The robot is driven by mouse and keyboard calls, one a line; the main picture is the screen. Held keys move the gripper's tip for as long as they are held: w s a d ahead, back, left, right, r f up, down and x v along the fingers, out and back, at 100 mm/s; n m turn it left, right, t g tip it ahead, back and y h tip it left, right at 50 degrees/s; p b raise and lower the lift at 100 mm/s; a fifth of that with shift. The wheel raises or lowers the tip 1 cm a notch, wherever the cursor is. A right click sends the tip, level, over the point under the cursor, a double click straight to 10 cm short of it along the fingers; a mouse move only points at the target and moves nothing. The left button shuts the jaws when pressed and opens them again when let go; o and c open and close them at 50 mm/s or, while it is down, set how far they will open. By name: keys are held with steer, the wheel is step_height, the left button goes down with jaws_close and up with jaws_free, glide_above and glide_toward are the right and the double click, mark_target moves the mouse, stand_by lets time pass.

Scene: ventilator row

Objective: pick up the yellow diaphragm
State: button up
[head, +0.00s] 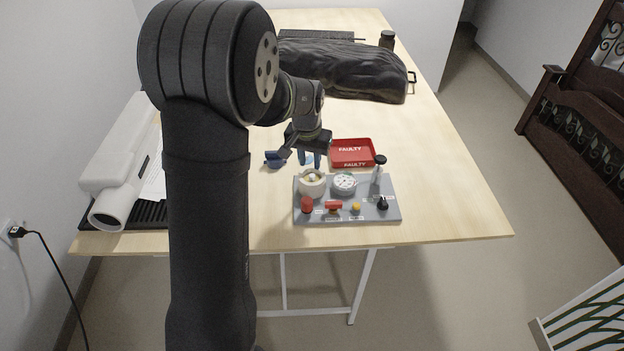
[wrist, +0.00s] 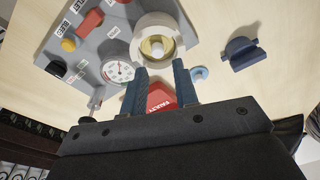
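The yellow diaphragm (wrist: 154,46) shows as a yellow disc with a pale centre inside a round cream housing (wrist: 165,27) in the wrist view. In the head view, the housing (head: 312,189) stands at the left back of a grey panel, with a little yellow (head: 311,178) showing inside. My gripper (head: 310,162) is above the table just behind the housing. In the wrist view its two blue fingers (wrist: 160,76) are apart, with nothing held between them. The housing lies just beyond the fingertips in that view.
The grey panel (head: 336,217) carries a gauge (head: 344,182), a red knob (head: 307,204), a red lever (head: 333,205), a yellow knob (head: 356,207) and a black knob (head: 383,203). A red FAULTY tray (head: 370,146) stands behind it. A dark blue part (wrist: 242,53) and light blue ring (wrist: 199,73) lie nearby.

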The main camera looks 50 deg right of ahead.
mark_target(312, 175)
steer(key=f, duration=0.5)
steer(key=shift+d+f, duration=0.35)
jaws_close()
